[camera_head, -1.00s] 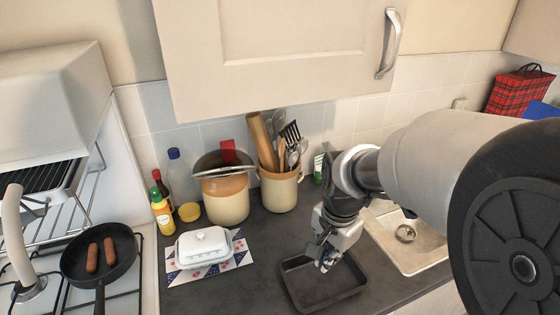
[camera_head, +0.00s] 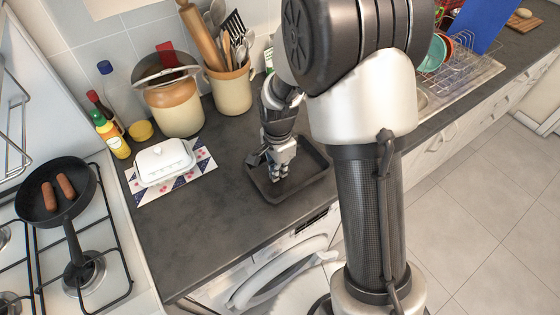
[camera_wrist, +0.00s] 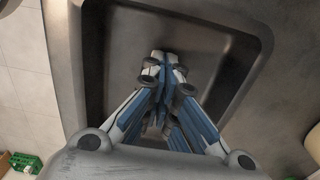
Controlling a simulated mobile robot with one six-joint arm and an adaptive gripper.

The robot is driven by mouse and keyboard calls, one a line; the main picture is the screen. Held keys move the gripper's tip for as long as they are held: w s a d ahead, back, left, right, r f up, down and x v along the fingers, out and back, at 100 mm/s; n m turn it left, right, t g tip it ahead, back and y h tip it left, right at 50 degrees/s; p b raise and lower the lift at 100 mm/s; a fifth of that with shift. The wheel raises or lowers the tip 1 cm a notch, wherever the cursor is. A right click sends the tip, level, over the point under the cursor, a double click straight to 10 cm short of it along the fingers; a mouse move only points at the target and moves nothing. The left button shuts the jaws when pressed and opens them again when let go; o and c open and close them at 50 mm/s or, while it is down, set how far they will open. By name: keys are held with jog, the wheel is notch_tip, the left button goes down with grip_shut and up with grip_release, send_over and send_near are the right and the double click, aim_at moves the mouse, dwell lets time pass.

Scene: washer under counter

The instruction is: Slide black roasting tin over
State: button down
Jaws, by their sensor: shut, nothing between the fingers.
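The black roasting tin (camera_head: 304,193) lies flat on the dark counter, right of the butter dish. My gripper (camera_head: 278,176) points down inside the tin's outline, with its fingers closed together and empty. The wrist view shows the tin's floor and raised walls (camera_wrist: 205,38) around the shut fingertips (camera_wrist: 163,62). I cannot tell whether the fingertips touch the tin.
A white butter dish (camera_head: 165,160) sits on a patterned mat (camera_head: 203,160) to the left. A crock (camera_head: 174,108) and a utensil pot (camera_head: 231,92) stand behind. The counter's front edge is close, above the washer (camera_head: 285,270). Bare counter (camera_head: 215,208) lies left of the tin.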

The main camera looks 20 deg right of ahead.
aim_at(268, 183)
jog(key=shift+s+a+r, duration=0.1)
jog(key=shift+s+a, duration=0.15)
jog(key=shift+a, duration=0.6)
jog(key=shift+s+a+r, duration=0.1)
jog(key=shift+s+a, duration=0.1)
jog(key=shift+a, duration=0.6)
jog(key=s+a, duration=0.2)
jog(key=a, duration=0.6)
jog(key=s+a+p, duration=0.1)
jog(key=s+a, duration=0.2)
jog(key=a, duration=0.5)
jog(key=s+a+p, duration=0.1)
jog(key=s+a, duration=0.2)
jog(key=a, duration=0.5)
jog(key=shift+a, duration=0.1)
jog(key=shift+w, duration=0.1)
